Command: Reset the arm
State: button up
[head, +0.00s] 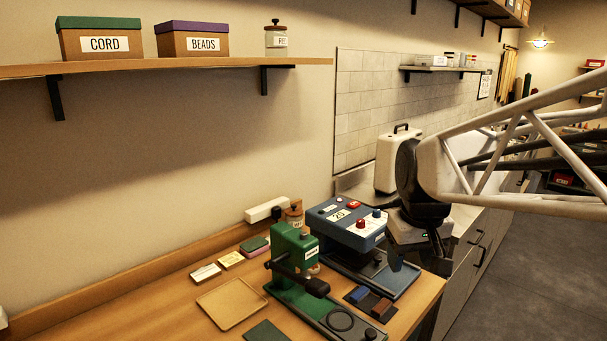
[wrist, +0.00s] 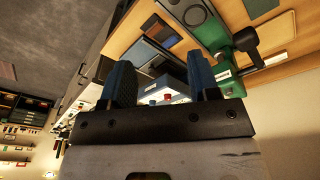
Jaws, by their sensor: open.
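My gripper (head: 414,252) hangs at the right end of the wooden table, beside the blue machine with the "20" label (head: 345,222). In the wrist view my gripper (wrist: 160,80) shows two blue-padded fingers set well apart. Nothing is held between them. The blue machine (wrist: 168,98) shows beyond the gap, partly hidden by the fingers and the gripper body. In the head view my arm reaches in from the right edge, and its dark wrist joint hides part of the counter behind.
A green hand press (head: 293,250) stands left of the blue machine. Blue and brown blocks (head: 368,302) lie in front. A wooden tray (head: 232,304) sits left. A cream case (head: 398,158) stands behind my wrist. A shelf (head: 180,66) overhangs the back wall.

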jog(key=s+f+m, duration=0.1)
jog(key=s+f, duration=0.2)
jog(key=s, duration=0.4)
jog(key=s+f+m, duration=0.1)
jog(key=s+f, duration=0.2)
jog(key=s, duration=0.5)
jog(key=shift+s+a+f+t, duration=0.3)
jog(key=shift+a+f, duration=0.05)
jog(key=shift+a, duration=0.05)
jog(key=shift+c, duration=0.2)
dwell(0.6)
